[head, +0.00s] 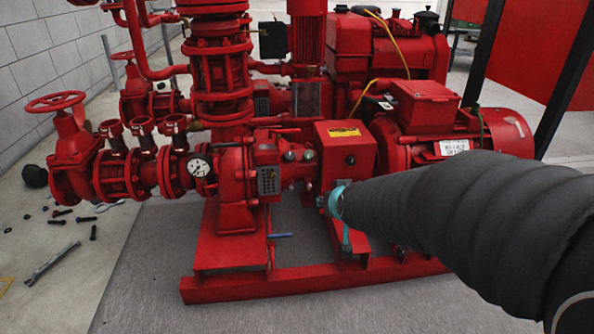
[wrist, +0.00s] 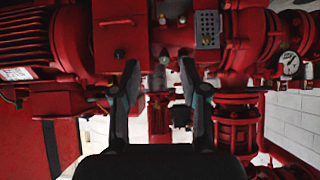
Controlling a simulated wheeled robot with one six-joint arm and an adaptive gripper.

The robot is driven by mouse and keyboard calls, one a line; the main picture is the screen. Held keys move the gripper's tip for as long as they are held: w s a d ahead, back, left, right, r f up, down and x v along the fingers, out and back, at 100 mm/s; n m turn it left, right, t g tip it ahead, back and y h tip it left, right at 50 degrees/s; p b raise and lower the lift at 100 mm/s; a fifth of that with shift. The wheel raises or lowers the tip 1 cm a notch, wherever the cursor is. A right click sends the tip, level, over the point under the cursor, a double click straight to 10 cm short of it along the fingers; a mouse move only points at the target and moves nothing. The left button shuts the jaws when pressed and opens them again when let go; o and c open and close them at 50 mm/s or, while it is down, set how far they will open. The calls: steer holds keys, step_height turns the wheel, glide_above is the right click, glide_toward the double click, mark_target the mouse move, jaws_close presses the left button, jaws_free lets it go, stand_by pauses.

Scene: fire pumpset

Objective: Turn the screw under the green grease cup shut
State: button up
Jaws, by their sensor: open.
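A small pale greenish round fitting (wrist: 164,60), which looks like the grease cup, sits between my fingers in the wrist view, in front of the red pump housing. It is too small to make out the screw under it. My gripper (wrist: 161,72) is open, with one dark finger on each side of the fitting, and nothing is held between them. In the head view my black-sleeved arm hides most of the gripper. Teal parts (head: 337,201) show at its end, in front of the red coupling guard (head: 345,150).
The wrist view is upside down. A red motor (head: 450,135) stands at right, a gauge (head: 198,167) and handwheel (head: 55,102) at left. The red base frame (head: 300,282) runs below. Loose bolts and a tool (head: 52,262) lie on the left floor.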

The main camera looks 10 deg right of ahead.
steer(key=w+f+t, duration=0.3)
steer(key=w+f, duration=0.5)
steer(key=w, duration=0.3)
steer(key=t, duration=0.5)
glide_toward(309, 187)
steer(key=w, duration=0.9)
steer(key=shift+w+d+r, duration=0.1)
steer(key=shift+w, duration=0.1)
steer(key=shift+m, duration=0.3)
jaws_close()
